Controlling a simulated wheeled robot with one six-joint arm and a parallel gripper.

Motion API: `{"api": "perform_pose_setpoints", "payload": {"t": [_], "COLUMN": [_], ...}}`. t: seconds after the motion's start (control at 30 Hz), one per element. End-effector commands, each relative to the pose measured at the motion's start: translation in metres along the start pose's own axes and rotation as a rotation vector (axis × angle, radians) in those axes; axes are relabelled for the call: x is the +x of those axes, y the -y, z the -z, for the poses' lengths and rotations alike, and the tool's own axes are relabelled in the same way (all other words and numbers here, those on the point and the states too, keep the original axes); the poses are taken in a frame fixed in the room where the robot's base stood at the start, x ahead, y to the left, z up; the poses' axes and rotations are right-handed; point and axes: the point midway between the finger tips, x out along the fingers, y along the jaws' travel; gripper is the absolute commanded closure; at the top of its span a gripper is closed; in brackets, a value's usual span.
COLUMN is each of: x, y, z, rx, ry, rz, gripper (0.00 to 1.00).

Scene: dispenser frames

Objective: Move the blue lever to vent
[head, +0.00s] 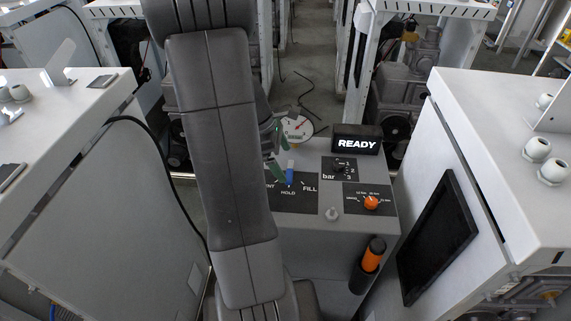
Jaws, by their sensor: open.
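The blue lever (290,172) stands on a dark plate (291,203) on top of the grey dispenser box (320,230). The plate's labels read HOLD below the lever and FILL to its right; at left only the end "NT" of a label shows, the rest hidden behind my arm. The lever points up near HOLD. My gripper (276,158) is just left of the lever, with green parts at its fingers. It is open; my arm hides much of it, and I cannot tell whether it touches the lever.
A READY display (357,143), a bar selector (340,169), an orange knob (371,202) and a gauge (298,127) share the box top. An orange-and-black handle (373,254) is on its front. White cabinets (70,180) flank it left and right (505,130).

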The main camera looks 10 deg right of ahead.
Motion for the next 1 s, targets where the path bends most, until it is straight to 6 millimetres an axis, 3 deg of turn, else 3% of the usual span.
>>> {"api": "perform_pose_setpoints", "payload": {"t": [0.2, 0.57, 0.83, 1.0], "x": [0.025, 0.029, 0.029, 0.028], "y": [0.000, 0.000, 0.000, 0.000], "z": [0.000, 0.000, 0.000, 0.000], "rx": [0.001, 0.001, 0.001, 0.007], "ry": [0.000, -0.001, -0.001, -0.001], "rz": [0.000, -0.001, -0.001, 0.002], "gripper": [0.00, 0.00, 0.53, 0.57]}}
